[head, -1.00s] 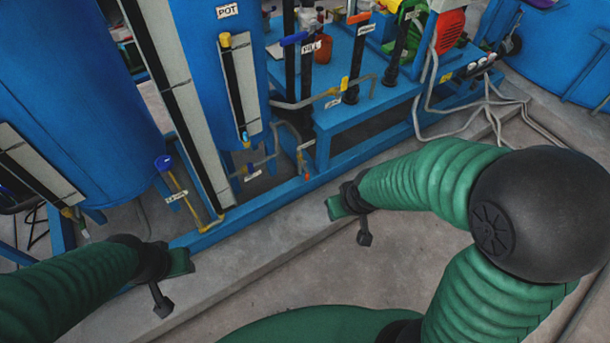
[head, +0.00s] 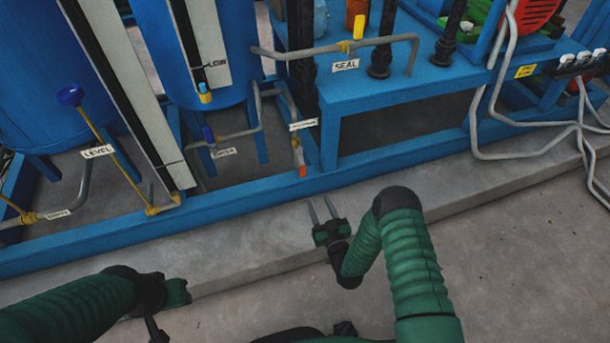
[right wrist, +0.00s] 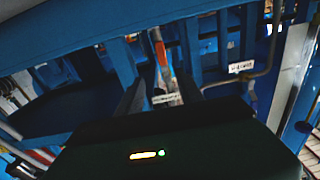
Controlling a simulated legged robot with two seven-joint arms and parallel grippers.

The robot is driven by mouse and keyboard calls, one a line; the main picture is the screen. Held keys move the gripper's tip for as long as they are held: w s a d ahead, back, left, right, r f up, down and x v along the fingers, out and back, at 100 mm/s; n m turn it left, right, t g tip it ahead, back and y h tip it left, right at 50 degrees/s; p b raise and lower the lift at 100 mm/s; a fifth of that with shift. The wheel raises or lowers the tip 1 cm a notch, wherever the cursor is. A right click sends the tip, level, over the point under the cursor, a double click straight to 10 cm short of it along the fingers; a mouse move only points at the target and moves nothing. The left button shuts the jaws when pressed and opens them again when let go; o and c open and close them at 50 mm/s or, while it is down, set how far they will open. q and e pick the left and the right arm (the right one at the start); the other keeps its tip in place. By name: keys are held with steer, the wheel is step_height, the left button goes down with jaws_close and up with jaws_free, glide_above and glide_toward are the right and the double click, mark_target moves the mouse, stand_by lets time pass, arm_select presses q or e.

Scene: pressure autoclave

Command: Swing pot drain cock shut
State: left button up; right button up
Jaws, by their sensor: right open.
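Under the pot, the small blue tank (head: 195,60), runs grey pipework with two small labelled cocks. One has a blue handle (head: 208,134); the other has an orange-tipped handle (head: 302,171) hanging down beside the blue frame. Their labels are too small to read surely, so I cannot tell which is the drain cock. My right gripper (head: 319,203) is open and empty, below and in front of the orange-tipped handle, apart from it. In the right wrist view the orange handle (right wrist: 161,50) shows beyond and between the fingers (right wrist: 160,92). My left gripper (head: 177,292) is at lower left, its fingers unclear.
A blue base rail (head: 235,205) runs along a concrete plinth. A blue bench (head: 385,100) stands right of the cocks, with a SEAL-labelled pipe and yellow handle (head: 348,46). Grey hoses (head: 520,155) lie right. Floor in front is clear.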

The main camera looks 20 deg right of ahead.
steer(key=b, duration=0.3)
glide_toward(303, 170)
steer(key=w+b, duration=0.2)
steer(key=w, duration=0.3)
steer(key=w+b, duration=0.3)
steer(key=w, duration=0.2)
steer(key=shift+a+f, duration=0.1)
steer(key=shift+f, duration=0.1)
steer(key=shift+w+a+r, duration=0.15)
steer(key=shift+w+r, duration=0.1)
steer(key=shift+w, duration=0.15)
arm_select(q)
step_height(303, 170, down, 9)
steer(key=a, duration=0.1)
arm_select(e)
steer(key=shift+c, duration=0.8)
jaws_close()
steer(key=shift+f, duration=0.1)
